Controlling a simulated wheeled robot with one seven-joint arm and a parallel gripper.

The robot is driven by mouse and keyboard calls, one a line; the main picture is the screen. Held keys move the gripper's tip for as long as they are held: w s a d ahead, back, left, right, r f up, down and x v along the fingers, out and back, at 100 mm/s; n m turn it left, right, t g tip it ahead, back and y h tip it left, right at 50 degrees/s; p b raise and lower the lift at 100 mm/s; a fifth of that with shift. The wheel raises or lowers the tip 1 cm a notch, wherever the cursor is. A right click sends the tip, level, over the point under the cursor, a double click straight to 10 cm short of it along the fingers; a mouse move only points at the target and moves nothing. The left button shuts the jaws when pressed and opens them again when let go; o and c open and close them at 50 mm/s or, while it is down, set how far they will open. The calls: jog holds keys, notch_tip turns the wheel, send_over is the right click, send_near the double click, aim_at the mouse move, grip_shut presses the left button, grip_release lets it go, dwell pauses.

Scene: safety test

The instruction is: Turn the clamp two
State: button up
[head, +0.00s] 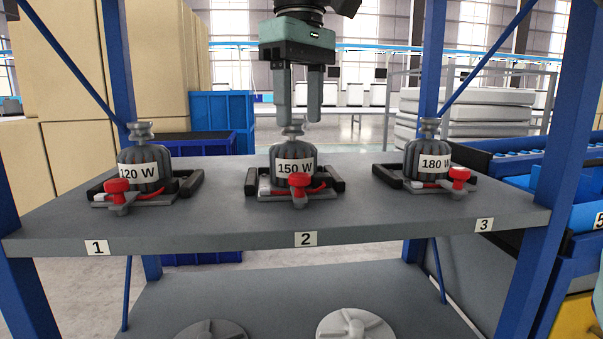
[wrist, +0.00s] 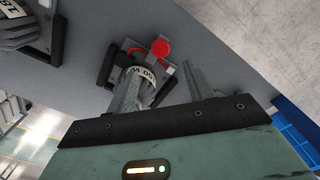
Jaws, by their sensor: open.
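The clamp at label 2 (head: 305,239) has a red knob (head: 298,180) on a grey arm, at the front of the middle fixture. It also shows in the wrist view as a red knob (wrist: 160,47). Behind it stands a dark ribbed weight marked 150 W (head: 292,152) with a grey top knob (head: 292,131). My gripper (head: 300,117) points down, open and empty, just above this weight. Its left finger is close to the top knob; I cannot tell if they touch. In the wrist view one finger partly hides the weight (wrist: 149,80).
Similar fixtures hold a 120 W weight (head: 143,162) at label 1 and a 180 W weight (head: 432,155) at label 3, each with a red-knobbed clamp. Blue rack posts (head: 118,60) flank the grey shelf (head: 220,236). Round grey parts (head: 355,325) lie on the lower shelf.

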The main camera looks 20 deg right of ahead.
aim_at(300, 175)
notch_tip(300, 175, down, 9)
jog(key=b, duration=0.3)
jog(key=shift+b, duration=0.4)
jog(key=c, duration=1)
